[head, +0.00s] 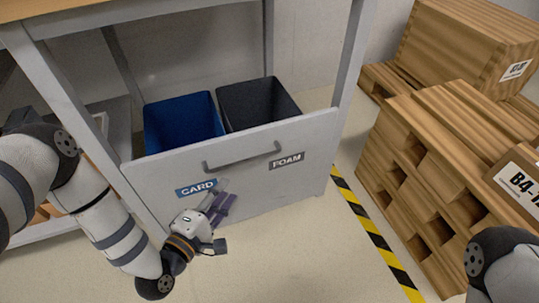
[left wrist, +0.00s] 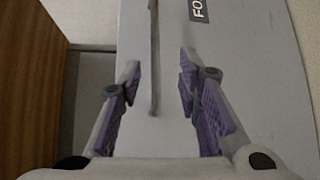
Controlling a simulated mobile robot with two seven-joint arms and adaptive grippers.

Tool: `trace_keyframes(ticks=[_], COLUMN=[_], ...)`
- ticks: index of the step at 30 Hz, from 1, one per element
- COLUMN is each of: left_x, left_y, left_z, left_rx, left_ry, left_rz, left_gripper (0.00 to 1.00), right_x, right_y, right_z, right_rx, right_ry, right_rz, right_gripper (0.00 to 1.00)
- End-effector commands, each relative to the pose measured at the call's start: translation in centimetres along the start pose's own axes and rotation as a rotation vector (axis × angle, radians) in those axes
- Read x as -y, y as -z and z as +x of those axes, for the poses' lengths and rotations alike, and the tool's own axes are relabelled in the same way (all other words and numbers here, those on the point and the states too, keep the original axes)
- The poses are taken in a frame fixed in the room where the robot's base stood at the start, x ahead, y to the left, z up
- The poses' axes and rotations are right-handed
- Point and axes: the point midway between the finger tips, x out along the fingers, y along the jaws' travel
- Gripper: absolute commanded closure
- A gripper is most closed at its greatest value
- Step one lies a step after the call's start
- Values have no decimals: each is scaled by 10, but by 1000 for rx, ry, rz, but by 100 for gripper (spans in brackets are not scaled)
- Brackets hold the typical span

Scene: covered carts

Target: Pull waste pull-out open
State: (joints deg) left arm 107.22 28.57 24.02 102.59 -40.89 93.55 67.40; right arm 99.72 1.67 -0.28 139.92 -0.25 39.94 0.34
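The waste pull-out (head: 240,165) is a pale grey front panel under a wood-topped cart. It carries a CARD label (head: 196,188) and a FOAM label (head: 287,161). Behind it stand a blue bin (head: 182,122) and a dark grey bin (head: 256,103). A dark bar handle (head: 241,160) spans the upper panel. My left gripper (head: 222,197) is in front of the panel, below the handle near the CARD label. In the left wrist view the gripper (left wrist: 159,72) is open, and the handle (left wrist: 154,62) shows between its spread fingers, not gripped. My right gripper is out of view.
Wooden pallets and crates (head: 430,170) stand at the right, with a labelled box (head: 519,185) on them. Yellow-black tape (head: 375,235) marks the floor between them and the cart. The floor (head: 290,250) in front of the panel is clear.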

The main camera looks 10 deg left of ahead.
Motion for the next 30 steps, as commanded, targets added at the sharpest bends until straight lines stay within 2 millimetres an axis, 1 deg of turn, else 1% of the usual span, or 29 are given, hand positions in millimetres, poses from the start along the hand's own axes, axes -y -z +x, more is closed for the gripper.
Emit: trace_keyframes(ticks=[2, 5, 12, 15, 18, 21, 28, 29, 30], left_x=[-2, -5, -4, -4, -4, -6, -7, -7, -7], left_y=[3, 2, 2, 3, 2, 2, 2, 2, 2], left_z=[6, 22, 83, 103, 116, 122, 123, 123, 123], left_rx=[-4, -3, -2, -3, -3, -3, -3, -3, -3], left_ry=[-22, -27, -22, -21, -19, -18, -18, -18, -18], left_rz=[-11, -13, -10, -11, -11, -11, -11, -11, -11], left_gripper=[69, 69, 69, 69, 69, 69, 69, 73, 82], right_x=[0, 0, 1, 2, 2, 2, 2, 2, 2], right_y=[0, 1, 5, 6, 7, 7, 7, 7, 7], right_z=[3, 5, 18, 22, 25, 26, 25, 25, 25], right_rx=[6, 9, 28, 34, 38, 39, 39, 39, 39], right_ry=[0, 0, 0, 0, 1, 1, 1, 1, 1], right_rz=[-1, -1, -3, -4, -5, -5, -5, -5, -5], right_gripper=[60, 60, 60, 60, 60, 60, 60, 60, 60])
